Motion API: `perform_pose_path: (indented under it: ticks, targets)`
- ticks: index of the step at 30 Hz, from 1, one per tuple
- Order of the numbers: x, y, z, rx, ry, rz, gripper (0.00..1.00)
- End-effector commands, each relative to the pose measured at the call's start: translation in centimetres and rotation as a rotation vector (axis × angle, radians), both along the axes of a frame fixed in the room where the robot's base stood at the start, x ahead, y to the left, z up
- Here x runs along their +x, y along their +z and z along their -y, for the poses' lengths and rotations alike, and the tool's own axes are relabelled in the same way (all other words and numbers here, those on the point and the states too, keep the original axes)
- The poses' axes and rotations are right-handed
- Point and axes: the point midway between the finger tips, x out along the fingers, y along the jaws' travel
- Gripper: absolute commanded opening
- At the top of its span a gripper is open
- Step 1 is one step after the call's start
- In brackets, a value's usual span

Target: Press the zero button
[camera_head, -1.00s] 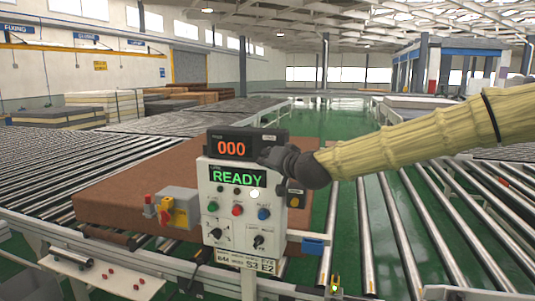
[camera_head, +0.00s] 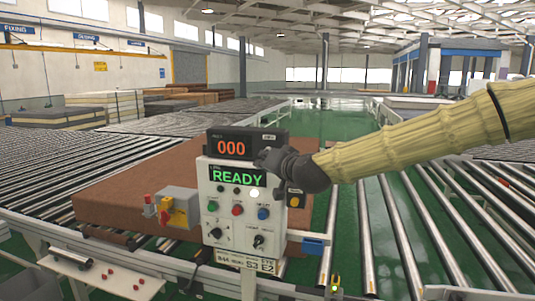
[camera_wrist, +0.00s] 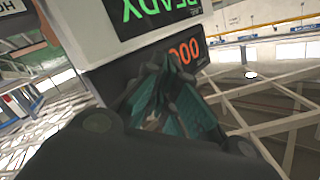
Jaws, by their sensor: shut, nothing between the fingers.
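The control panel (camera_head: 226,226) is a white box with a green READY screen (camera_head: 238,176), several coloured buttons and two knobs. On top sits a black counter box with an orange 000 display (camera_head: 231,148). The zero button is most likely on the right end of the counter box, hidden behind my gripper. My gripper (camera_head: 268,158) is shut and empty, with its tips at the right part of the counter box. In the wrist view the fingers (camera_wrist: 168,82) overlap the counter's dark face beside the 000 digits (camera_wrist: 185,50). I cannot tell whether they touch it.
A brown mattress (camera_head: 120,190) lies on rollers behind the panel. A yellow and red switch box (camera_head: 178,208) is at the panel's left. A small shelf (camera_head: 105,275) is at the lower left. Roller conveyors (camera_head: 390,230) run along the right.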

Motion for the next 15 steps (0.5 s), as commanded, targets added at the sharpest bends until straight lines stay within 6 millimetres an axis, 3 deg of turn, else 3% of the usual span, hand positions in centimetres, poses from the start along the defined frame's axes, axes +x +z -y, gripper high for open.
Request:
perform_pose_path:
  ticks: [15]
  targets:
    - [-0.94, 0.03, -0.35, -0.001, 0.001, 0.001, 0.00]
